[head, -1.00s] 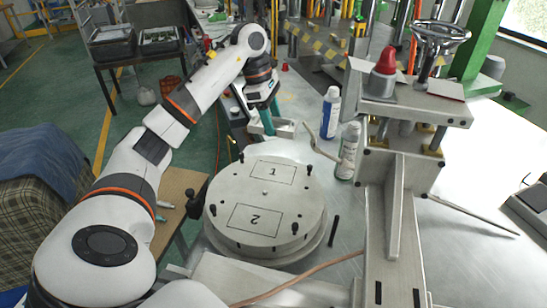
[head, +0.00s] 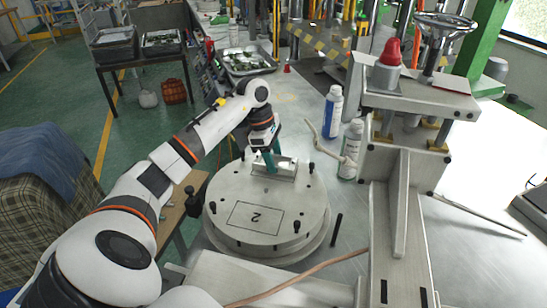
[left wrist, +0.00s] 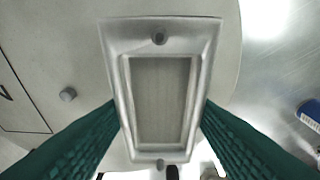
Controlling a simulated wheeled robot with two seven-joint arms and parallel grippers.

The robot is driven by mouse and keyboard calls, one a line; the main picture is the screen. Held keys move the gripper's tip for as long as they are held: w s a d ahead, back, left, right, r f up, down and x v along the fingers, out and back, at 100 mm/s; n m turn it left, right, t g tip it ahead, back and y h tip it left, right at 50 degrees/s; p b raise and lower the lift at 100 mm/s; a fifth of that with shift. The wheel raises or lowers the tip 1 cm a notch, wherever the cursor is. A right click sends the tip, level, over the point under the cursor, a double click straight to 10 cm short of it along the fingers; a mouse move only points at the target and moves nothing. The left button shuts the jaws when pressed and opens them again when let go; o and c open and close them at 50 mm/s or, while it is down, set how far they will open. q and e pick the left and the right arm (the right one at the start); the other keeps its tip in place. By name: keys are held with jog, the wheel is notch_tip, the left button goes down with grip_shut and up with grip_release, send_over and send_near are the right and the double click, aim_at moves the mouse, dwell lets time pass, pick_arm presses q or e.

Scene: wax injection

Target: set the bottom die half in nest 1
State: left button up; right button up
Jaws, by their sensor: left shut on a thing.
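The bottom die half (head: 287,172) is a grey metal block with a rectangular recess. My left gripper (head: 271,162) is shut on it, at the far side of the round plate (head: 221,190). It covers the nest 1 mark there. The front nest 2 mark (head: 256,218) is bare. In the left wrist view, the green fingers (left wrist: 160,110) grip the long sides of the die half (left wrist: 112,45), which has a round hole or pin at each end. I cannot tell whether it rests on the plate or hangs just above. My right gripper is not in view.
Dark pins (head: 297,226) stand around the plate. A tray of parts (head: 248,62) lies behind. A hose (head: 300,284) crosses the front.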

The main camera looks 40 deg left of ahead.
pick_arm(q)
jog(key=shift+f, duration=0.5)
jog(key=o, duration=1.2)
jog(key=shift+f, duration=0.1)
